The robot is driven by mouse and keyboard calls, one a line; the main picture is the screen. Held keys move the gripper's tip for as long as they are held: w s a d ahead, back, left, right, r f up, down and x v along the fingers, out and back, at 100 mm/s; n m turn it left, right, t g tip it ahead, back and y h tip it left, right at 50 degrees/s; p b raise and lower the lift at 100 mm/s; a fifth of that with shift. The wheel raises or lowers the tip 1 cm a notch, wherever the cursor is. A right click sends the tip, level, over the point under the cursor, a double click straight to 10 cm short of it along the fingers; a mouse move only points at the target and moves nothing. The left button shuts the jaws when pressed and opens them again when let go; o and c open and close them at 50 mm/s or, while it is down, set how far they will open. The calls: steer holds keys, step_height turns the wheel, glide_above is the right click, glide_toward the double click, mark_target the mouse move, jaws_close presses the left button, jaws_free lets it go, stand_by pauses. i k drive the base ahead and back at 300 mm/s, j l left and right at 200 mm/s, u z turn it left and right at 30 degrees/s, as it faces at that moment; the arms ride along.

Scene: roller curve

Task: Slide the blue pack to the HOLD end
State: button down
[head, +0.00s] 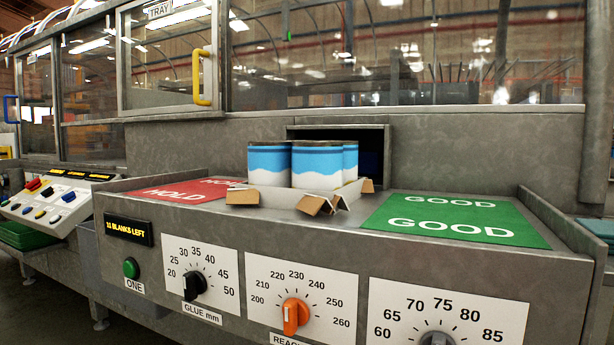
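The blue pack (318,165) is a group of blue and white cans in a low pale carton tray (288,200) with brown flaps splayed out at its corners. It stands upright on the grey ledge between the two coloured ends, in front of a dark opening. The HOLD end (168,196) is a red mat to the left, and the pack's tray hides part of its right side. The GOOD end (455,218) is a green mat to the right, with nothing on it. My gripper is not in view.
A dark opening (371,150) lies behind the pack. Raised side walls (560,225) bound the ledge. The front panel has a green button (131,268), a black knob (194,285) and an orange knob (295,314). A yellow door handle (202,78) is at upper left.

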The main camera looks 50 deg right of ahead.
mark_target(311, 178)
steer(key=z, duration=1.15)
